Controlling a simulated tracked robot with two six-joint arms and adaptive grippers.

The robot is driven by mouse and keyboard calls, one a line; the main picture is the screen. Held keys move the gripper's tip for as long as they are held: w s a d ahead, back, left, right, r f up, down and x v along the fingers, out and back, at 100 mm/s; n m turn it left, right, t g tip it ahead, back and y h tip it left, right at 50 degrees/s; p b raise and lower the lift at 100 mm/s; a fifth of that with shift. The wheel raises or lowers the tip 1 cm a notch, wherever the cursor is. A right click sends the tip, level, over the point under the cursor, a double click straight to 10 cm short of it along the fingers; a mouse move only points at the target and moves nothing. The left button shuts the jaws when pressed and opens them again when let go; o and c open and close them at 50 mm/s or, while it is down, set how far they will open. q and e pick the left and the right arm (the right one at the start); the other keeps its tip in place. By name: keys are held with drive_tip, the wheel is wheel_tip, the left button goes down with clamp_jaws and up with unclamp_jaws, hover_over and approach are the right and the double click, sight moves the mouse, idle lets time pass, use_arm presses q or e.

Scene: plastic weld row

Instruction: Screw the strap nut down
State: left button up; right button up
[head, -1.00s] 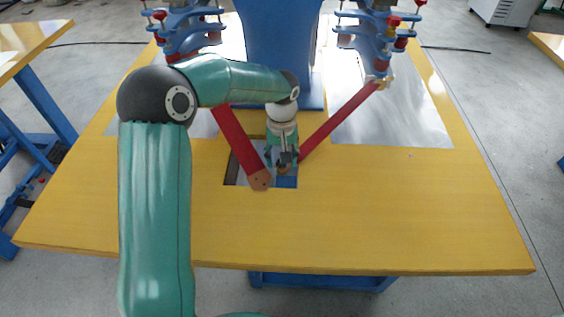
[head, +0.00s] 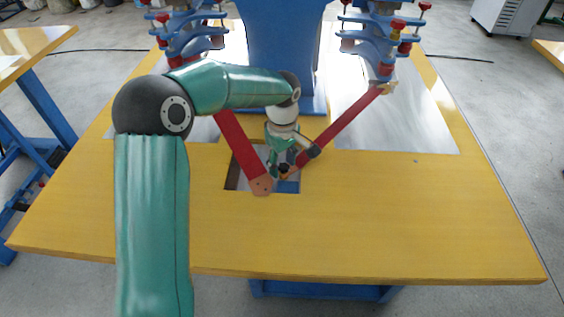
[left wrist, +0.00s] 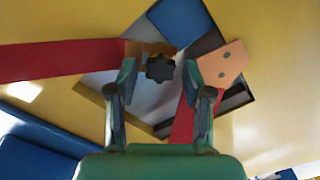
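The strap nut looks like a black star-shaped knob (left wrist: 160,67). It sits over the copper-coloured end of a red strap (left wrist: 60,60) in the left wrist view, and shows small and dark in the head view (head: 284,169). My left gripper (left wrist: 158,72) is open, with one finger on each side of the knob and a visible gap on both sides. In the head view my left gripper (head: 284,165) points down over the table cut-out. What lies under the knob is hidden. My right gripper is out of view.
A second red strap (head: 238,147) ends in a copper tab with two holes (head: 262,185) beside the knob. The rectangular cut-out (head: 231,178) lies in the yellow table (head: 370,220). A blue column and blue clamp stacks (head: 375,45) stand behind. The table's front is clear.

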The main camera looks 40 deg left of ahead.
use_arm(q)
clamp_jaws()
drive_tip(key=m+p, duration=0.1)
drive_tip(key=m, duration=0.3)
drive_tip(key=shift+d, duration=0.1)
drive_tip(key=m+p, duration=0.2)
drive_tip(key=m, duration=0.4)
drive_tip(key=shift+d+m, duration=0.15)
drive_tip(key=shift+m, duration=0.15)
drive_tip(key=shift+c, duration=0.3)
unclamp_jaws()
drive_tip(key=shift+f, duration=0.15)
drive_tip(key=o, duration=0.8)
drive_tip(key=shift+w, duration=0.1)
drive_tip(key=shift+r, duration=0.2)
drive_tip(key=shift+r+p, duration=2.65)
drive_tip(key=shift+r, duration=0.75)
